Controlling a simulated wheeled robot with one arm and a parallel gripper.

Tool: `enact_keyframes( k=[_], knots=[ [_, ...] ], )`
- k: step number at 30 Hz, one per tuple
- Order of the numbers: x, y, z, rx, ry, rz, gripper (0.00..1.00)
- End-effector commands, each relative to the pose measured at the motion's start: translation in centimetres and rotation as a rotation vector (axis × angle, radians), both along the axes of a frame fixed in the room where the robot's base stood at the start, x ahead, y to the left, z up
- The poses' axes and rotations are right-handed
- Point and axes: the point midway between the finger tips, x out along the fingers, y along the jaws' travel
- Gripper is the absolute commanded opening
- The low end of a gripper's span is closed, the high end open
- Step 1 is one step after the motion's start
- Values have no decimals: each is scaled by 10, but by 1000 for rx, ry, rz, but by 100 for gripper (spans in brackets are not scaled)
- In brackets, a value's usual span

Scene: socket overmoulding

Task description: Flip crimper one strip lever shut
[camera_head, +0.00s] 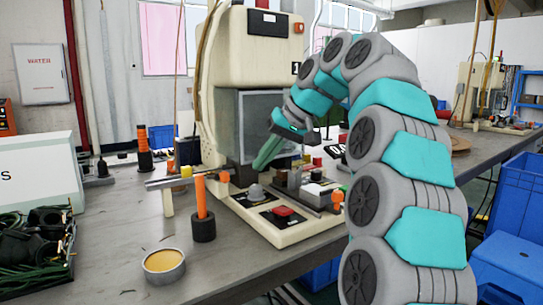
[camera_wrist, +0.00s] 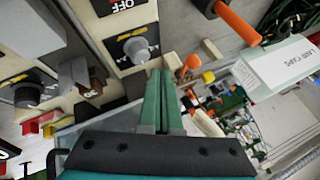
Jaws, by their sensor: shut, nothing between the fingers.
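Crimper one (camera_head: 227,60) is the cream machine marked 1, standing on the bench. A strip rail (camera_head: 165,183) sticks out to its left, with an orange knob (camera_head: 224,177) near its inner end. An orange knob also shows just right of the fingertips in the wrist view (camera_wrist: 192,62). I cannot tell for sure which part is the strip lever, or its position. My gripper (camera_head: 258,166) is shut and empty, its green fingers pointing down in front of the crimper's grey window. In the wrist view, the fingertips (camera_wrist: 160,72) are close together beside a grey dial (camera_wrist: 137,48).
An orange-handled tool (camera_head: 201,197) stands in a dark holder at the bench front, near a tin of yellow material (camera_head: 164,265). A red button (camera_head: 283,211) is on the crimper base. A white box (camera_head: 40,185) and dark cables stand left.

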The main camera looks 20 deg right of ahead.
Motion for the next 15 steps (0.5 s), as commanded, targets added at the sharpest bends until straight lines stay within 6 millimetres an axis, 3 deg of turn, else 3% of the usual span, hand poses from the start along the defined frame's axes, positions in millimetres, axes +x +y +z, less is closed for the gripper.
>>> enact_keyframes(
  k=[5,9,15],
  knots=[
    [8,10,-18,-1,4,0,0],
    [9,35,-15,-1,2,3,0],
    [11,48,-15,-1,1,0,0]
  ],
)
